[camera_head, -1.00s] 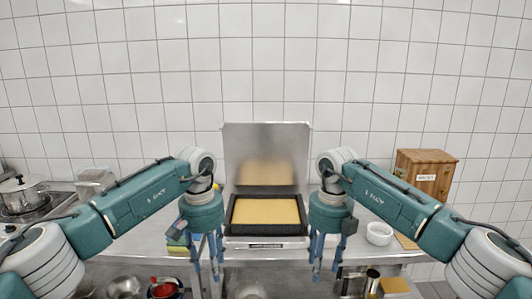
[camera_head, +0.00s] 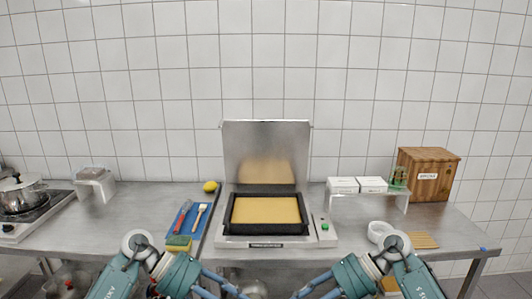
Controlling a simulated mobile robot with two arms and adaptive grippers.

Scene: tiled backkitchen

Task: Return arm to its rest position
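My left gripper (camera_head: 222,287) is at the bottom edge of the head view, left of centre, its blue fingers pointing inward to the right. My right gripper (camera_head: 313,289) mirrors it, right of centre, fingers pointing inward to the left. Both are in front of the counter's front edge and partly cut off by the frame. The visible fingers of each stand apart, with nothing seen between them. A steel appliance (camera_head: 267,149) with its lid raised stands between and beyond them, holding a black-rimmed tray (camera_head: 231,214) with a yellow filling.
A blue mat (camera_head: 177,220) with two tools, a sponge (camera_head: 178,243) and a lemon (camera_head: 210,186) lie left of the appliance. A white bowl (camera_head: 379,230), small rack (camera_head: 350,198) and wooden box (camera_head: 428,174) stand right. A pot (camera_head: 22,193) is far left.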

